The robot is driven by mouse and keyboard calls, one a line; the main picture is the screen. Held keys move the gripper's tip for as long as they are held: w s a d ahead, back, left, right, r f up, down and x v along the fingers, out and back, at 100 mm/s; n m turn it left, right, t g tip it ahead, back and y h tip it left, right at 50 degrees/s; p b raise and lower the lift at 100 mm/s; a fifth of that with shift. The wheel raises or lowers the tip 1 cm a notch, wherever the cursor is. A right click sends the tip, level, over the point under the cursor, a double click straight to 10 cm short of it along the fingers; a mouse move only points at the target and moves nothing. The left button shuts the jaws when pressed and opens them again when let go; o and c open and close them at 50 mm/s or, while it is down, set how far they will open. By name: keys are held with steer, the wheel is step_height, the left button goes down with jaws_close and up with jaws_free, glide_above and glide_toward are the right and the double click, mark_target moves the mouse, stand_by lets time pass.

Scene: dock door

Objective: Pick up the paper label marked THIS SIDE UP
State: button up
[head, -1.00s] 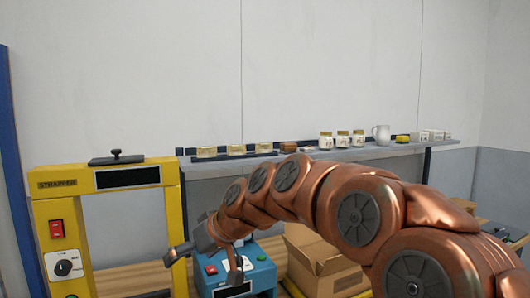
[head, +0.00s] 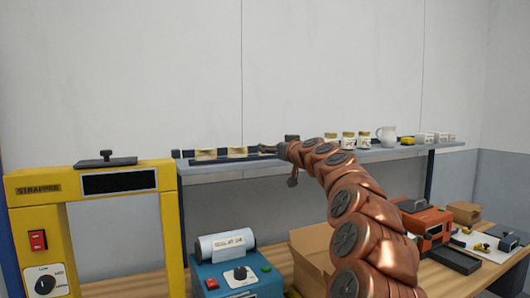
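I cannot make out a paper label marked THIS SIDE UP in the head view. A light grey roll (head: 221,244) with small dark lettering sits on top of a blue machine (head: 240,280); its words are too small to read surely. My gripper (head: 279,164) is in front of the wall shelf, near the middle of its length. Its fingers look spread apart, one pointing left and one hanging down, with nothing seen between them. My gripper and arm hide part of the shelf and what stands there.
The shelf (head: 225,173) bears small tan packs (head: 205,155), jars (head: 348,141), a white jug (head: 386,136) and white boxes (head: 442,138). A yellow strapper (head: 35,217) stands left. An open carton (head: 311,255) and an orange machine (head: 428,224) are on the wooden bench.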

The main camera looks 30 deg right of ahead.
steer(key=shift+w+d+f+p, duration=0.1)
steer(key=shift+w+d+p, duration=0.15)
steer(key=shift+w+p, duration=0.65)
steer(key=shift+w+d+p, duration=0.25)
steer(key=shift+w+p, duration=0.1)
steer(key=shift+w, duration=1)
steer(key=shift+w+f+p, duration=0.15)
steer(key=shift+w+p, duration=0.4)
steer(key=shift+w, duration=0.6)
steer(key=c, duration=0.7)
